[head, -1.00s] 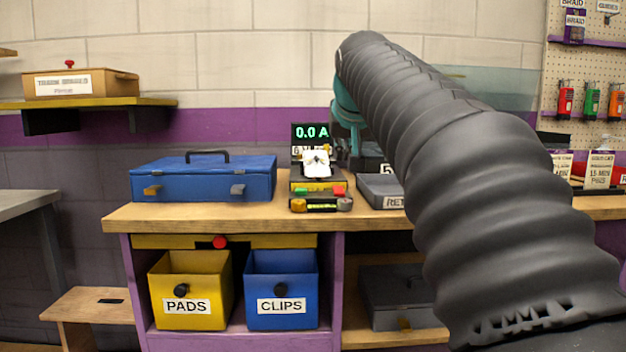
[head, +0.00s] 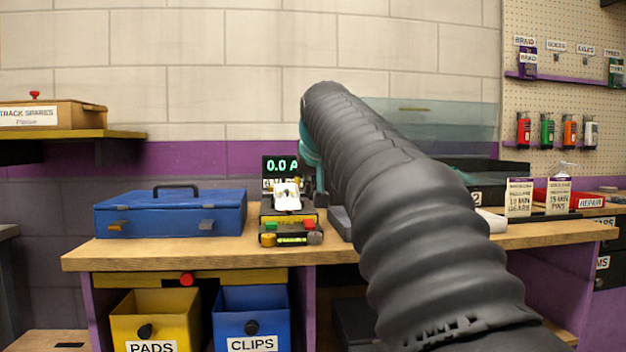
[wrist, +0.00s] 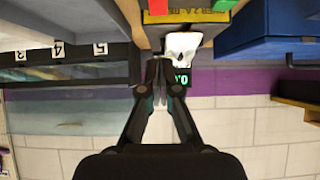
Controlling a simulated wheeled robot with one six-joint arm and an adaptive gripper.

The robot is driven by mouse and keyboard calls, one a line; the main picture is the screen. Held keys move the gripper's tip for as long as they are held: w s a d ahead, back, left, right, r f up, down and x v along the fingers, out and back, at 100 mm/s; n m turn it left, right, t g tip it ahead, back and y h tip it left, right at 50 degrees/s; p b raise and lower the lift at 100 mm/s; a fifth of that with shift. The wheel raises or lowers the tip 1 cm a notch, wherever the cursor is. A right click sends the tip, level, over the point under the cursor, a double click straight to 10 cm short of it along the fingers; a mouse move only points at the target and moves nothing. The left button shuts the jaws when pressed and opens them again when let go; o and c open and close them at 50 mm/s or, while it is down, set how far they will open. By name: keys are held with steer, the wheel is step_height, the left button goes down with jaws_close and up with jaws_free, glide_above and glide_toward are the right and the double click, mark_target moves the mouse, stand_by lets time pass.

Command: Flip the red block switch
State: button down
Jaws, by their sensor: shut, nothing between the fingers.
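The red block switch (head: 309,224) sits on the front right of a small black and yellow test unit on the bench, across from a green block (head: 270,227). A white car body (head: 287,196) lies on the unit, in front of a display (head: 281,165) reading 0.0 A. In the wrist view, which is upside down, the red block (wrist: 158,7) is at the top edge, partly cut off. My gripper (wrist: 160,68) is shut and empty, apart from the red block, near the white car body and display. In the head view my arm hides the fingers.
A blue toolbox (head: 170,213) stands left of the unit on the wooden bench (head: 150,255). A grey box (head: 340,222) stands close on its right. A clear-fronted rack (wrist: 70,70) with numbered slots is beside my gripper in the wrist view. A shelf (head: 70,136) hangs at left.

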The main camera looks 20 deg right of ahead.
mark_target(307, 216)
steer(key=x, duration=0.5)
steer(key=shift+f, duration=0.1)
step_height(307, 216, down, 2)
steer(key=shift+f+b, duration=0.1)
steer(key=shift+b, duration=0.3)
steer(key=shift+w+f, duration=0.2)
steer(key=shift+f, duration=0.5)
steer(key=shift+w+d+f, duration=0.1)
steer(key=shift+w+f, duration=0.05)
steer(key=shift+f, duration=0.2)
steer(key=shift+w, duration=0.15)
steer(key=shift+w+d+r+p, duration=0.15)
steer(key=shift+w+d+p, duration=0.05)
steer(key=shift+w+p, duration=0.4)
